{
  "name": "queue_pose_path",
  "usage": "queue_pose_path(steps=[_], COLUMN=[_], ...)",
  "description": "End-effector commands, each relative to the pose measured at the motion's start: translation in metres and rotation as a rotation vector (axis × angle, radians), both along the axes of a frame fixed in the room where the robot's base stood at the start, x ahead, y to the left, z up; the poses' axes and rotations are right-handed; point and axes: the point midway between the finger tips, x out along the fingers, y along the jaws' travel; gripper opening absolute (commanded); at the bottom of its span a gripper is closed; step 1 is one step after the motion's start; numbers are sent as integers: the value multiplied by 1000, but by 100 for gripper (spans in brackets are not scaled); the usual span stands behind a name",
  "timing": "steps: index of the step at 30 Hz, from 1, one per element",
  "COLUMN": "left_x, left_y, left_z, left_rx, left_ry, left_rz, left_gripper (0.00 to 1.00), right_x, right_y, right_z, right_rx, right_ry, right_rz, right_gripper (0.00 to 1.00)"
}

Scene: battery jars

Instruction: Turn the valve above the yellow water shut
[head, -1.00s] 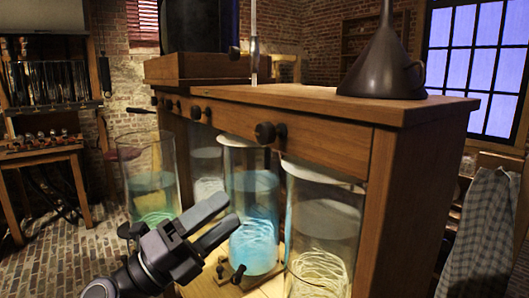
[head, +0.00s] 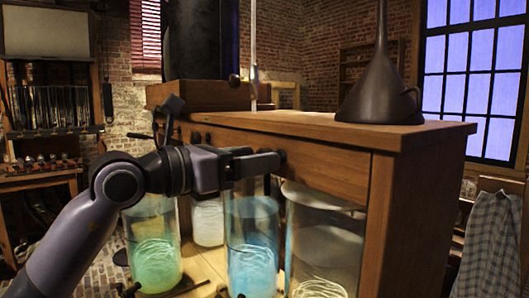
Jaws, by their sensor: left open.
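Glass jars stand under a wooden cabinet top with dark valve knobs along its front. The nearest right jar (head: 325,245) holds pale liquid, faintly yellowish low down around the coils; no jar is strongly yellow. The blue jar (head: 252,235) stands left of it. The nearest dark knob (head: 281,156) is on the cabinet front by these two jars, partly hidden by my left gripper (head: 264,163). That gripper is open, its fingers at the knob; I cannot tell whether they touch or surround it. My right gripper is not in view.
A green jar (head: 153,250) and a whitish jar (head: 208,222) stand further left. A dark funnel (head: 379,95) sits on the wooden top (head: 310,124). A checked cloth (head: 489,240) hangs at the right.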

Motion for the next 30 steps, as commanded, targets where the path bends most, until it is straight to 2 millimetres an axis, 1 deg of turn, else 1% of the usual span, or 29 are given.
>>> queue_pose_path(steps=[1,6,10,17,18,20,21,22,30], left_x=[4,14,17,17,17,17,17,17,17], left_y=[-8,-20,-24,-24,-24,-24,-24,-24,-24], left_z=[2,1,0,0,0,0,0,0,0], left_rx=[0,-1,0,0,0,-1,-1,-1,0], left_ry=[1,2,0,0,0,1,0,0,-3], left_rz=[-2,-1,-1,-1,-1,-1,-1,-1,-1], left_gripper=[64,64,64,64,51,32,19,11,10], right_x=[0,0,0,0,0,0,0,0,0], right_y=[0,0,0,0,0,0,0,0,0], right_z=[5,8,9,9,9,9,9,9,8], right_rx=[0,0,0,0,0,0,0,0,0], right_ry=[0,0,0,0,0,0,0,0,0], right_rz=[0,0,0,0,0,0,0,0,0], right_gripper=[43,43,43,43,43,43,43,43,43])
